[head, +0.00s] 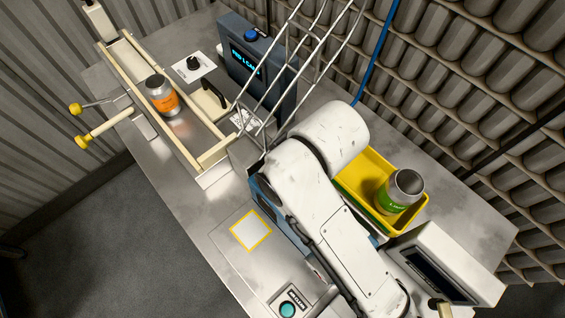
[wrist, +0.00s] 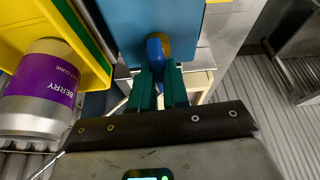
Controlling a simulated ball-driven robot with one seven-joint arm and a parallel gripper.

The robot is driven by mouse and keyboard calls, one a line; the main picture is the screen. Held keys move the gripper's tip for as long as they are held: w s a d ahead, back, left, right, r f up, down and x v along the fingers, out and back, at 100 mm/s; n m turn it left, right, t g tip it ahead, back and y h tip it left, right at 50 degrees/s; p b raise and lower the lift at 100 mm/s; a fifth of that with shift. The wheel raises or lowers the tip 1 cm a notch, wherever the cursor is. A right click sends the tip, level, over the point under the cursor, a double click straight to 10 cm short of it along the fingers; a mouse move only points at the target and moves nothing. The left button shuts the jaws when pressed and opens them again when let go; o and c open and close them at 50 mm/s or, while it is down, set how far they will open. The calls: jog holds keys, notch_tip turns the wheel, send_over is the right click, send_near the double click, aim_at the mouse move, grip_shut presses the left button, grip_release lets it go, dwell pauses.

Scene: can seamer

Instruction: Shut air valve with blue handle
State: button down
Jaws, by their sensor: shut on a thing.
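In the wrist view, the blue valve handle (wrist: 155,50) sits in front of a round brass-coloured part (wrist: 166,47) on a blue panel (wrist: 125,20). My gripper (wrist: 161,78) has its dark green fingers closed on the lower part of the handle, one on each side. The handle runs roughly up and down in this picture. Its lower end is hidden between the fingers. In the head view my white arm covers the valve handle and my gripper.
A yellow tray (head: 352,207) holds an open can with a green label (head: 391,200). The wrist view shows a purple-labelled berry can (wrist: 45,90) by yellow walls. An orange-labelled can (head: 163,101) stands in a railed channel. A blue display box (head: 240,62) and wire chute (head: 297,60) stand behind.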

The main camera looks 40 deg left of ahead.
jog(key=shift+s+f+m, duration=0.2)
jog(key=shift+f+m, duration=0.1)
jog(key=shift+m, duration=0.2)
jog(key=c, duration=1.1)
grip_release()
jog(key=shift+w, duration=0.1)
jog(key=shift+r, duration=0.1)
jog(key=v, duration=1)
jog(key=shift+s+r, duration=0.2)
jog(key=shift+r, duration=0.2)
